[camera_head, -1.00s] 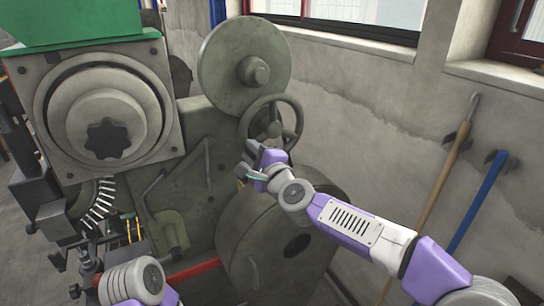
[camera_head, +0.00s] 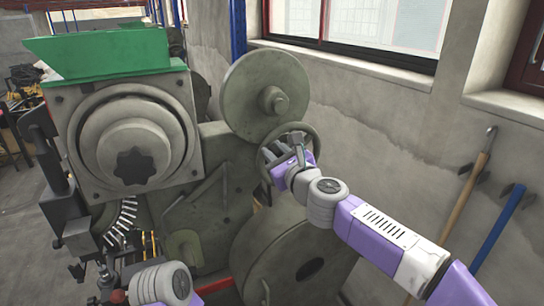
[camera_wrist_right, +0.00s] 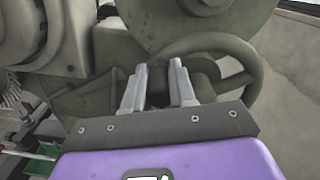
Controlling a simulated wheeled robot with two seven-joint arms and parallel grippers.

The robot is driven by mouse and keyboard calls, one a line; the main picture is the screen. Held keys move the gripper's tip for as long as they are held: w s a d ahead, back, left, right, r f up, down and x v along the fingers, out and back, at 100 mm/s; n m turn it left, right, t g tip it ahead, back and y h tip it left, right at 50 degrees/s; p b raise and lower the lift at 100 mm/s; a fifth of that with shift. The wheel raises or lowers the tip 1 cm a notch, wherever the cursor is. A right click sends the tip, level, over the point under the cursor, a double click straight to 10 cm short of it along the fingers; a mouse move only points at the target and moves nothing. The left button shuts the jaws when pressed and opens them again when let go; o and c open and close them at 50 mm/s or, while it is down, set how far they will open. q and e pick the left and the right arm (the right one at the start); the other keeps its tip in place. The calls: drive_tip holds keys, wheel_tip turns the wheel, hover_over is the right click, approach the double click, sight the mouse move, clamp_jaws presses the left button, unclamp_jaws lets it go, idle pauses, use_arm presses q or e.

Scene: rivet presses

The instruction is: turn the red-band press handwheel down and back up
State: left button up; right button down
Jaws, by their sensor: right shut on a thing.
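The press is a worn grey-green machine with a red strip (camera_head: 215,286) low on its front, partly hidden by my left arm. Its handwheel (camera_head: 313,137) is a spoked ring at the right side, below a large round disc. My right gripper (camera_head: 270,153) is at the near left part of the handwheel and is shut on it. In the right wrist view the two grey fingers (camera_wrist_right: 160,75) stand a little apart in front of the wheel's middle, and the rim (camera_wrist_right: 252,68) curves around to the right. The exact gripped part is hard to see. My left gripper is not visible; only its wrist shows at the bottom left.
The large disc (camera_head: 264,97) stands just above the handwheel, and a big round housing (camera_head: 290,262) lies below it. A concrete wall (camera_head: 400,130) is close on the right, with a wooden-handled tool (camera_head: 467,190) and a blue-handled tool (camera_head: 497,230).

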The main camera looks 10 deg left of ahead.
drive_tip(key=shift+w+d+r+m, duration=0.25)
drive_tip(key=shift+d+r+m, duration=0.25)
drive_tip(key=shift+m, duration=0.3)
drive_tip(key=c, duration=0.9)
unclamp_jaws()
drive_tip(key=shift+b+v, duration=1.15)
drive_tip(key=shift+v, duration=2.6)
